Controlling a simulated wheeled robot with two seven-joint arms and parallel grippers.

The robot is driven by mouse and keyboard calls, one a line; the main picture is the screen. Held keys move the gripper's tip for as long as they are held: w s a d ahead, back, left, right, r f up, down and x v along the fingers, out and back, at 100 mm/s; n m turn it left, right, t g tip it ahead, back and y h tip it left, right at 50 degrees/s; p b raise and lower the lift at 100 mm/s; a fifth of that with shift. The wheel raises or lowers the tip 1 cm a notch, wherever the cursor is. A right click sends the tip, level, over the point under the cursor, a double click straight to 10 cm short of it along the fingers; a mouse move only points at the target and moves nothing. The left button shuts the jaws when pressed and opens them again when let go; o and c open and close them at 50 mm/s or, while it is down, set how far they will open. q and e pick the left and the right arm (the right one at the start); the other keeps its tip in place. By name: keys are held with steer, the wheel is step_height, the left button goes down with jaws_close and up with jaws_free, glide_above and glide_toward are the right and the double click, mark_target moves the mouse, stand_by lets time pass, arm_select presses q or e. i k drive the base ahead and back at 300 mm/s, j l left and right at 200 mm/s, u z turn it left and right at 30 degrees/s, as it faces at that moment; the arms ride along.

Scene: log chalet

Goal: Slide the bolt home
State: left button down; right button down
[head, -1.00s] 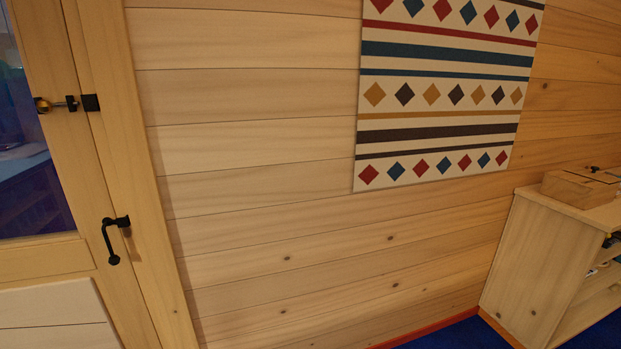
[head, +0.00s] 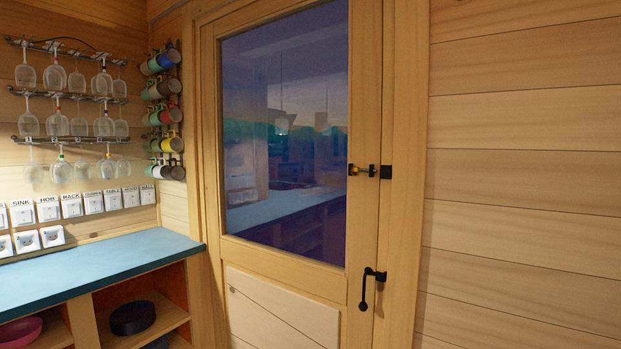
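The bolt (head: 362,170) is on the right stile of a wooden door (head: 364,228), level with the lower part of its glass pane. Whether the bolt's tip is inside the keeper is too small to tell. A black door handle (head: 371,287) is below the bolt. The door looks closed. Neither of my grippers is in view.
A blue-green counter (head: 95,262) with open shelves stands left of the door. Glasses hang on wall racks (head: 70,96) above it, and several mugs (head: 163,100) hang beside the door. Labelled switches (head: 72,207) line the wall. Bare plank wall (head: 525,170) is to the right.

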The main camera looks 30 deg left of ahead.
mark_target(355, 171)
steer(key=u, duration=0.75)
